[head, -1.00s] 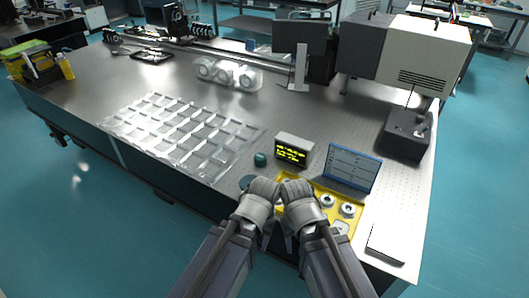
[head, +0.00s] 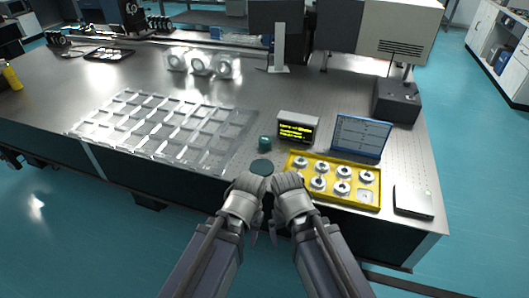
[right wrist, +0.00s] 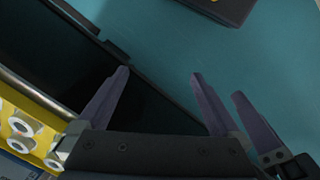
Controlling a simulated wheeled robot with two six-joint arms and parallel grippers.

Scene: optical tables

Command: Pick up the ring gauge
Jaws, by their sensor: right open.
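Several silver ring gauges, one of them a ring gauge (head: 341,188) in the front row, sit in a yellow tray (head: 291,170) near the table's front edge. My right gripper (head: 275,236) is in front of the table edge, left of and below the tray, apart from the rings. Its fingers are spread and empty in the right wrist view (right wrist: 160,85). My left gripper (head: 254,238) is close beside it; its opening is not clear.
A green-lidded disc (head: 261,167) and a small green cylinder (head: 265,143) stand left of the tray. A small display box (head: 298,127) and a tablet (head: 360,136) stand behind it. A dark flat box (head: 413,201) lies to its right. A clear compartment tray (head: 165,128) covers the left.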

